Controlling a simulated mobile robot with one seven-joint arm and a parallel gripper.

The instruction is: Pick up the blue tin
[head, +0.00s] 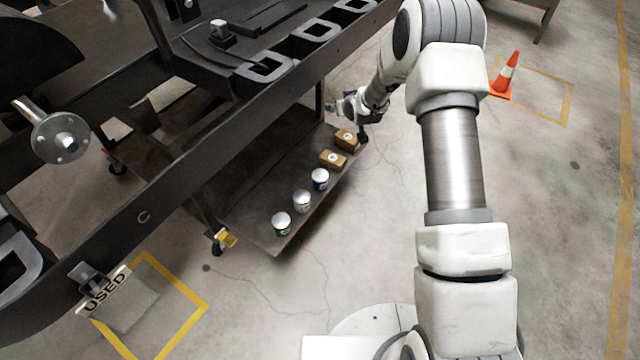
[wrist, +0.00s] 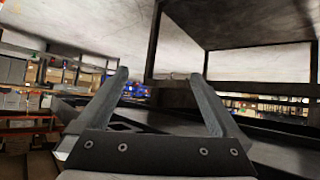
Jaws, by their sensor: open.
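The blue tin (head: 320,180) stands upright on the low dark shelf (head: 262,232) of the cart in the head view. My gripper (head: 336,107) is above the far end of the shelf, beyond the boxes and apart from the blue tin. In the wrist view my gripper (wrist: 160,90) shows two spread fingers with nothing between them. The wrist view does not show the blue tin.
A white tin (head: 302,201) and a green tin (head: 281,223) stand left of the blue tin. The dark kart frame (head: 200,150) overhangs the shelf's back. An orange cone (head: 507,75) stands right. The floor before the shelf is clear.

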